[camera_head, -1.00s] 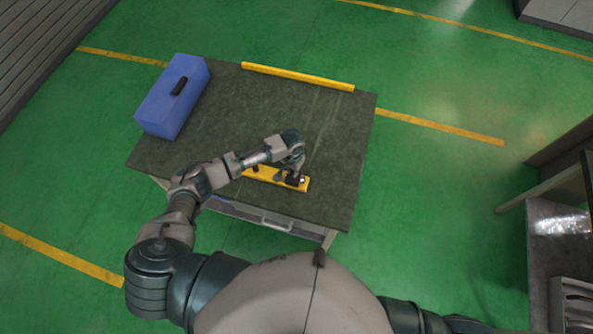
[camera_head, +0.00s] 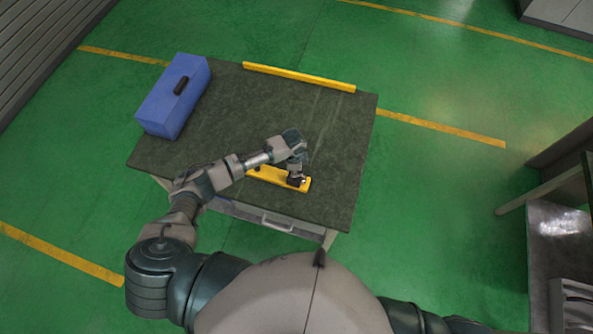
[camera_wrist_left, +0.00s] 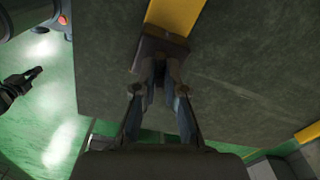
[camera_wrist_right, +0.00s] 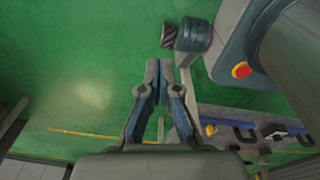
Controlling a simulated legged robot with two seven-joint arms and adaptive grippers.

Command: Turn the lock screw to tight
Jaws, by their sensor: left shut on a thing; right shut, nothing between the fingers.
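A yellow bar (camera_head: 268,174) lies on the dark table near its front edge. A dark brown block (camera_wrist_left: 152,50) sits at the bar's right end; the bar also shows in the left wrist view (camera_wrist_left: 178,14). My left gripper (camera_head: 298,182) points down over this block. In the left wrist view its fingertips (camera_wrist_left: 159,72) are closed together at the block, on a small part that I take for the lock screw. The fingers hide most of it, so its turn angle cannot be seen. My right gripper (camera_wrist_right: 156,70) is shut and empty, away from the table, above the green floor.
A blue box (camera_head: 160,110) with a dark handle stands at the table's back left. A yellow strip (camera_head: 298,77) runs along the back edge. The table's middle and right (camera_head: 335,150) are clear. A shelf or bench (camera_head: 555,215) stands at the far right.

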